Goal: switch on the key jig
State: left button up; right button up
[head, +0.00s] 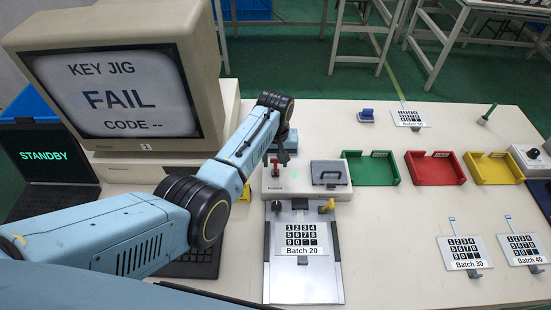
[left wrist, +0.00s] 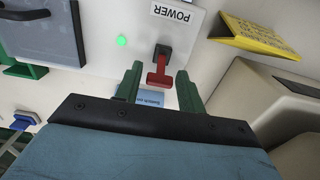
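The key jig (head: 332,191) is a pale box with a grey handled lid (head: 326,172) and a red power switch (head: 275,168). The wrist view shows the red switch lever (left wrist: 160,70) below the POWER label (left wrist: 171,12), with a lit green lamp (left wrist: 122,41) beside it. My left gripper (head: 282,158) is above the switch. In the wrist view its two green fingers (left wrist: 159,88) are apart, one on each side of the lever; I cannot tell whether they touch it. The Batch 20 keypad film (head: 302,238) lies on the jig's front slide. My right gripper is not in view.
A monitor (head: 117,97) reads KEY JIG FAIL CODE --, and a laptop (head: 43,155) reads STANDBY. Green (head: 370,181), red (head: 434,182) and yellow (head: 493,180) trays stand right of the jig. Films Batch 30 (head: 464,252), Batch 40 (head: 523,249) and Batch 50 (head: 409,118) lie apart.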

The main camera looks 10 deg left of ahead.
pick_arm(q)
jog(key=c, duration=0.7)
jog(key=g+b, duration=0.1)
jog(key=w+b, duration=0.1)
jog(key=b, duration=0.1)
jog(key=shift+a+f+g+b, duration=0.1)
jog(key=shift+f+g+b, duration=0.2)
jog(key=shift+f+g, duration=0.1)
jog(key=shift+r, duration=0.15)
jog(key=shift+s, duration=0.1)
jog(key=o, duration=1)
